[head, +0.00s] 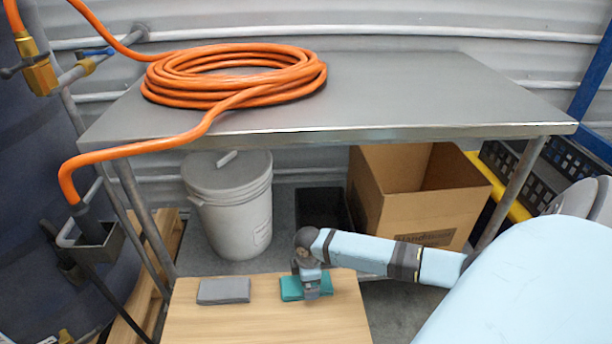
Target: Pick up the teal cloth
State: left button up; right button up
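The teal cloth (291,289) lies folded on the light wooden table (240,322) at the bottom of the head view. My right arm reaches in from the right, and my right gripper (312,294) points down at the cloth's right part, hiding some of it. The fingers are too small to show whether they are open or shut on the cloth. My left gripper is out of the view.
A grey folded cloth (223,291) lies left of the teal one. Behind stands a metal table (400,90) with a coiled orange hose (230,75). Under it are a lidded grey bucket (232,205), a dark bin (321,208) and an open cardboard box (420,212).

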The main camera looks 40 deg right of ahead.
notch_tip(320, 180, down, 3)
jog(key=shift+r+b, duration=0.15)
jog(key=shift+b, duration=0.2)
jog(key=shift+c, duration=0.5)
jog(key=c, duration=0.8)
jog(key=shift+r, duration=0.15)
jog(key=shift+c, duration=0.2)
